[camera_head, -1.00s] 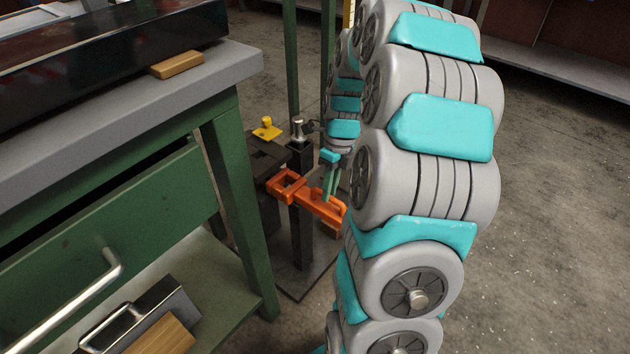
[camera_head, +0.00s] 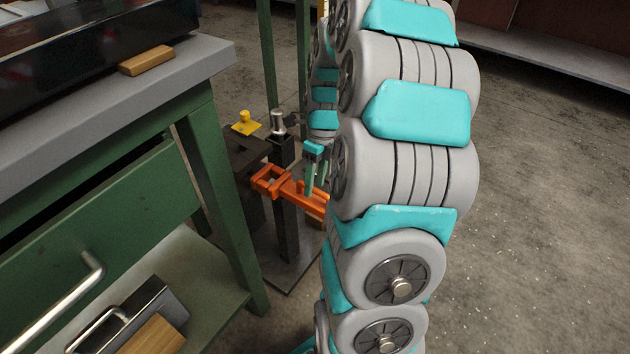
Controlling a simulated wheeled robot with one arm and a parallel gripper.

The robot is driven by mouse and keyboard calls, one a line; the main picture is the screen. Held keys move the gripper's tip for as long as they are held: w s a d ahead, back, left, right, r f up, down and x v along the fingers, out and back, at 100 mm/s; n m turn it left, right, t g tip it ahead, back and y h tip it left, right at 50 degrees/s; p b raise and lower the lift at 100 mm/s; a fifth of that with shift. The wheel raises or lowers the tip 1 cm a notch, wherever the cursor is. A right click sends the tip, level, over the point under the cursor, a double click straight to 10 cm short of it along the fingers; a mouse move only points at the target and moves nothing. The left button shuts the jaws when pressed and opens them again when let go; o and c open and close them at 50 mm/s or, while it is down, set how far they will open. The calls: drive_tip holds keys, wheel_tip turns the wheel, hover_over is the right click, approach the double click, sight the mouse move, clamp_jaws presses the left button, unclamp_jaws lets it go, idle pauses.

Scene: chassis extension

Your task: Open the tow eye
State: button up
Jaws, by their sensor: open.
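The orange tow eye (camera_head: 288,189) is mounted on a dark upright post (camera_head: 286,232) on a flat base plate. Its right end is hidden behind my arm. My gripper (camera_head: 316,188) points down at the right part of the tow eye, with its greenish fingers apart. The fingertips are close to the orange part; I cannot tell whether they touch it. Nothing shows between the fingers.
A green workbench (camera_head: 215,185) with a grey top stands at the left, close to the post. A yellow-topped part (camera_head: 245,123) and a silver knob (camera_head: 278,120) sit near the post. Open concrete floor (camera_head: 540,220) lies at the right.

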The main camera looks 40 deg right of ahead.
wheel_tip(320, 180, up, 8)
drive_tip(key=d, duration=0.1)
drive_tip(key=shift+w+d+f, duration=0.2)
drive_tip(key=shift+w+f, duration=0.05)
idle(0.4)
drive_tip(key=s+a+r+n, duration=0.3)
drive_tip(key=s+a+n, duration=0.7)
drive_tip(key=a+n, duration=0.5)
drive_tip(key=s+a+n+g+h+p, duration=0.1)
drive_tip(key=s+a+n, duration=0.4)
drive_tip(key=s+n, duration=0.8)
drive_tip(key=n+h+p, duration=0.1)
drive_tip(key=n, duration=0.3)
drive_tip(key=shift+s+a+r+p, duration=0.35)
